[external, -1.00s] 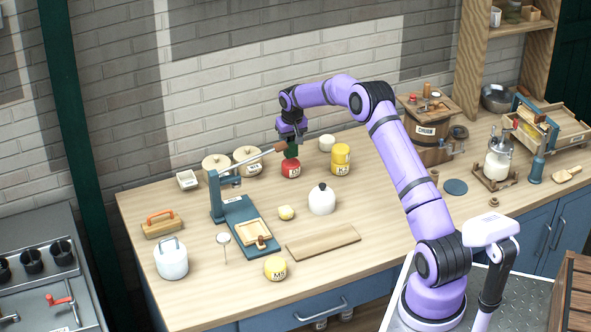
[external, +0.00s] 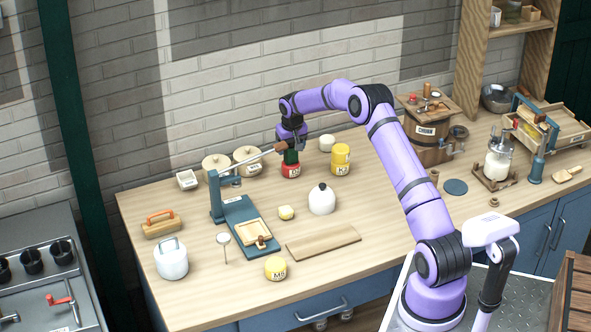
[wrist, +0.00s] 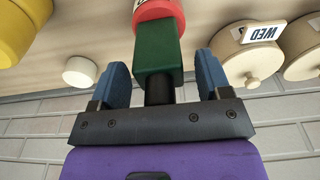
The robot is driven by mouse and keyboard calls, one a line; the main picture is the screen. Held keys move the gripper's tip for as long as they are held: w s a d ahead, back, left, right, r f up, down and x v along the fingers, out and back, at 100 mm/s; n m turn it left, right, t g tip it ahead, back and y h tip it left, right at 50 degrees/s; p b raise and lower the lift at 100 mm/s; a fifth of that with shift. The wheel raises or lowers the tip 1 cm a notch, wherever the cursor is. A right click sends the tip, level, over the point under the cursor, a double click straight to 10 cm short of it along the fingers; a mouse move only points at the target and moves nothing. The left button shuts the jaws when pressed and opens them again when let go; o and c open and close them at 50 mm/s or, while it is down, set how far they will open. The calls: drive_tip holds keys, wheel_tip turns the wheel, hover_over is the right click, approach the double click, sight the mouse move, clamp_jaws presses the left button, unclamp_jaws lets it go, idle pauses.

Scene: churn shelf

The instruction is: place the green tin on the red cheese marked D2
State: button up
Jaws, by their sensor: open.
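The green tin (external: 291,156) stands upright on top of the red cheese (external: 291,171) and touches it. The white label on the cheese is too small to read surely in the external view. In the wrist view the green tin (wrist: 159,52) has a dark narrower neck facing my gripper, and part of the red cheese (wrist: 158,10) shows beyond it. My gripper (wrist: 162,75) is open, with one blue finger on each side of the tin's neck and gaps on both sides. In the external view my gripper (external: 290,143) is right above the tin.
A yellow cheese (external: 340,160) stack stands close to the right. A small white round (external: 326,143) is behind. Round wooden boxes (external: 247,160) and the press with its long lever (external: 245,165) lie close on the left.

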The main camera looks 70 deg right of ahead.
sight(292, 148)
wheel_tip(292, 148, up, 12)
drive_tip(key=a, duration=0.1)
drive_tip(key=s+a+r+n, duration=0.2)
drive_tip(key=a+r, duration=1.3)
drive_tip(key=a, duration=0.2)
drive_tip(key=s+a+r+n+t, duration=0.1)
drive_tip(key=s+a+r, duration=0.35)
drive_tip(key=a, duration=0.35)
drive_tip(key=s+a+r+n+t, duration=0.1)
drive_tip(key=s+a+r+n, duration=0.1)
drive_tip(key=s+a+r, duration=0.45)
drive_tip(key=s+a+r+n+t, duration=0.1)
drive_tip(key=s+a+n, duration=0.1)
drive_tip(key=s+a, duration=1)
drive_tip(key=s+a+f+n, duration=0.1)
drive_tip(key=s+a, duration=0.3)
drive_tip(key=s, duration=0.4)
drive_tip(key=s+a+f+n+t+y, duration=0.1)
drive_tip(key=s+a+f, duration=0.3)
drive_tip(key=s, duration=0.3)
drive_tip(key=shift+s+a+f, duration=0.15)
drive_tip(key=shift+s+a, duration=0.05)
drive_tip(key=shift+s, duration=0.2)
